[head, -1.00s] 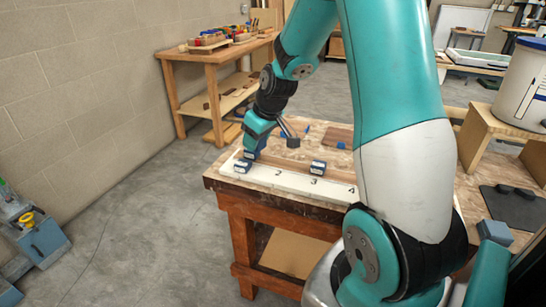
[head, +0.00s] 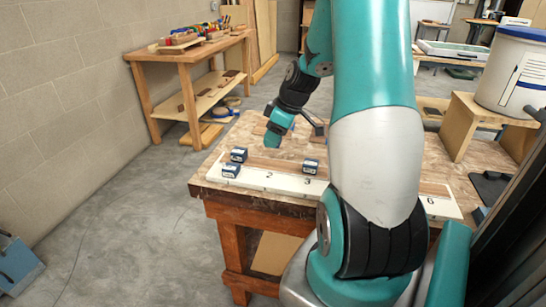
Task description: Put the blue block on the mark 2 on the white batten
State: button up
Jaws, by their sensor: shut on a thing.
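The white batten (head: 287,184) lies along the front of the workbench, with the marks 2, 3 and 6 readable. Mark 2 (head: 269,175) is bare. One blue block (head: 231,171) sits on the batten left of mark 2. A second blue block (head: 239,155) stands just behind it, near the batten's back edge. A third blue block (head: 310,166) stands near mark 3. My gripper (head: 270,146) is above the bench, behind mark 2 and right of the second block, clear of the blocks. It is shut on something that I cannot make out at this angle.
My own arm hides much of the batten's right part. A wooden side table (head: 190,60) with tools stands at the back left. A wooden stand (head: 488,118) with a white bucket (head: 512,75) is at the right. Bench surface behind the batten is partly clear.

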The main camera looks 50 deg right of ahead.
aim_at(269, 164)
jog(key=shift+f, duration=3.3)
jog(key=shift+f, duration=0.2)
jog(key=o, duration=1.2)
jog(key=shift+o, duration=0.2)
jog(key=shift+r, duration=0.15)
